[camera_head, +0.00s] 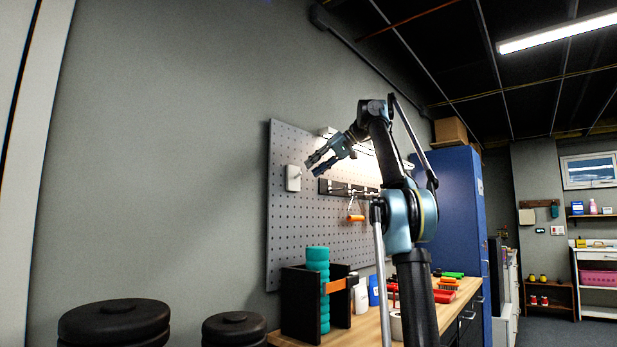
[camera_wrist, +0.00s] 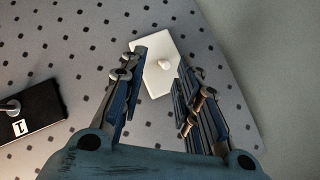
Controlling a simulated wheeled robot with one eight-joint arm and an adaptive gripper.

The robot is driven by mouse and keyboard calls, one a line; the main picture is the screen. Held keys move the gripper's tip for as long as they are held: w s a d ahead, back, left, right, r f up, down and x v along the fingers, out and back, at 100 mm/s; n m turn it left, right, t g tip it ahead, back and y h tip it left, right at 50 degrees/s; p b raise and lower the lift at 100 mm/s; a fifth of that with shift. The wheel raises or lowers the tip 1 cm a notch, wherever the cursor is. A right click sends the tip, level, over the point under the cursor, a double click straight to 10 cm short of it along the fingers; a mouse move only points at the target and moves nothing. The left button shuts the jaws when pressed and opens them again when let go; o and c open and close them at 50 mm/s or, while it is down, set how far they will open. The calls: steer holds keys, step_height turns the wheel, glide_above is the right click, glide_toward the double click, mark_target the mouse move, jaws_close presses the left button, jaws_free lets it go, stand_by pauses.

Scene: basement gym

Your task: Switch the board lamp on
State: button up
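A white switch plate (camera_head: 293,178) is on the left part of the grey pegboard (camera_head: 282,235). In the wrist view the plate (camera_wrist: 160,70) looks tilted and has a small pale knob or toggle in its middle. My gripper (camera_head: 312,165) is raised in front of the board, just right of the plate in the head view. In the wrist view my gripper (camera_wrist: 158,85) is open and empty, with its fingers on either side of the plate; contact cannot be told.
A dark rail (camera_head: 340,188) with hooks and an orange-handled tool (camera_head: 355,218) is on the board. Below, a wooden bench (camera_head: 372,325) holds a dark rack (camera_head: 300,305), a teal foam roller (camera_head: 318,290) and bottles. A blue cabinet (camera_head: 455,200) stands to the right.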

steer(key=shift+v, duration=1)
steer(key=shift+f, duration=0.1)
